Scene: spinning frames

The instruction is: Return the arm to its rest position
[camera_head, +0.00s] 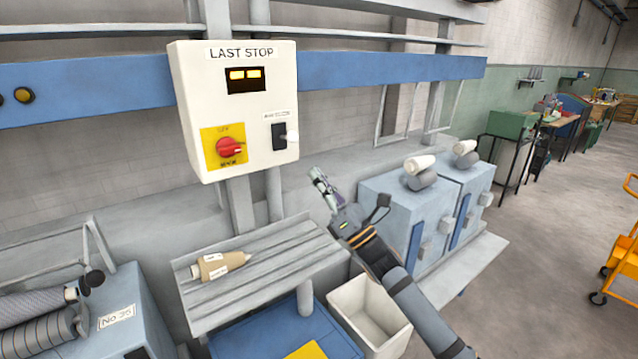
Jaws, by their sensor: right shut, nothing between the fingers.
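My right gripper (319,180) is shut and empty. It is raised in mid-air in the middle of the view, pointing up and left. It stands apart from the control box (235,105), below and right of it. The box is white, is labelled LAST STOP, and has a lit amber display, a red rotary knob (231,147) on a yellow plate and a black switch (279,137). My right arm comes in from the bottom right, over the white bin's side. My left gripper is not in view.
A slatted grey shelf (263,285) holds a tan bobbin (218,265). A white open bin (369,309) stands below my right arm. Blue-grey machine units (398,205) with white bobbins stand right of the gripper. An orange trolley (623,253) is at the far right; the floor between is clear.

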